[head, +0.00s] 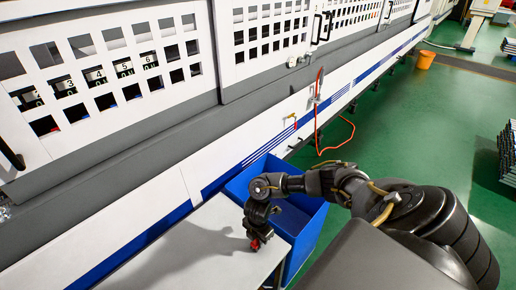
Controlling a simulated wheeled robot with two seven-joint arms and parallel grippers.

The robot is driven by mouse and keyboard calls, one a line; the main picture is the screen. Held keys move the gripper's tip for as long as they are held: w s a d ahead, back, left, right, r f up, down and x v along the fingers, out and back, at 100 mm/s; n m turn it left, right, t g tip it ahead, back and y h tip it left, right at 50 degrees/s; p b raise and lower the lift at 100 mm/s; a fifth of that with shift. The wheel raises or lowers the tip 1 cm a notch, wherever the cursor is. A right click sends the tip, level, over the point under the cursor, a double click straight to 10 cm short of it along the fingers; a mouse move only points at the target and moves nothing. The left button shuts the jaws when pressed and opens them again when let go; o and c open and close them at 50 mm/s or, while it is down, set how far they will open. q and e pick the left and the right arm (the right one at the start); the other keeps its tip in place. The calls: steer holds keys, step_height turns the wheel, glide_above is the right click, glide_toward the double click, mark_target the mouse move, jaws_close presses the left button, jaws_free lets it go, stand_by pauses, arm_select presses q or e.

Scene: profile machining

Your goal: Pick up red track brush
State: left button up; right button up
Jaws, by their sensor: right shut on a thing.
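My right arm comes in from the right, and its gripper (256,238) points down over the near right corner of the white table. The gripper is shut on a small red thing, which I take for the red track brush (255,244). Only a little red shows at the fingertips; the rest is hidden by the dark fingers. I cannot tell whether the brush touches the tabletop. My left gripper is not in view.
A blue bin (304,212) stands beside the white table (185,255), partly behind my right arm. The long white and grey machine (160,130) runs along the back. A red hose (348,128) hangs from it onto the green floor (400,125). The table's visible top is otherwise bare.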

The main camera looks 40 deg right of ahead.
step_height(320, 180, up, 3)
steer(key=shift+w+f, duration=0.1)
steer(key=shift+f, duration=0.05)
steer(key=s+a+r+p, duration=0.4)
steer(key=s+a+r, duration=0.3)
steer(key=s, duration=0.5)
steer(key=shift+s+r, duration=0.15)
steer(key=shift+r, duration=1.15)
